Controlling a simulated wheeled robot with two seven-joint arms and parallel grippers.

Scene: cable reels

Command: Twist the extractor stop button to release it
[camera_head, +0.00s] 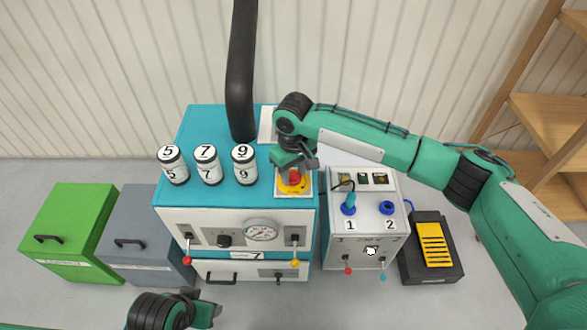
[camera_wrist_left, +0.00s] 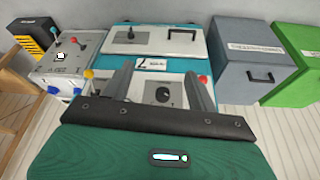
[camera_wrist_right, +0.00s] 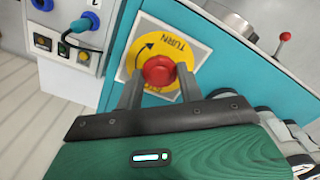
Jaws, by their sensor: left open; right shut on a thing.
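The stop button is a red mushroom head (camera_wrist_right: 159,71) on a yellow disc (camera_wrist_right: 150,45) marked "TURN" with a curved arrow. It sits at the front right of the teal machine's top, and the red head shows in the head view (camera_head: 295,178). My right gripper (camera_wrist_right: 160,84) points down at it, its two fingers on either side of the red head and shut on it. In the head view the right gripper (camera_head: 294,164) partly covers the button. My left gripper (camera_wrist_left: 164,75) is open and empty, in front of the teal machine and low in the head view.
Three numbered canisters (camera_head: 206,165) and a black duct (camera_head: 241,80) stand on the teal machine (camera_head: 187,132). A grey control box (camera_head: 340,240) with levers is to its right, then a black and yellow pedal (camera_head: 433,250). Grey (camera_head: 150,275) and green (camera_head: 75,205) bins stand left.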

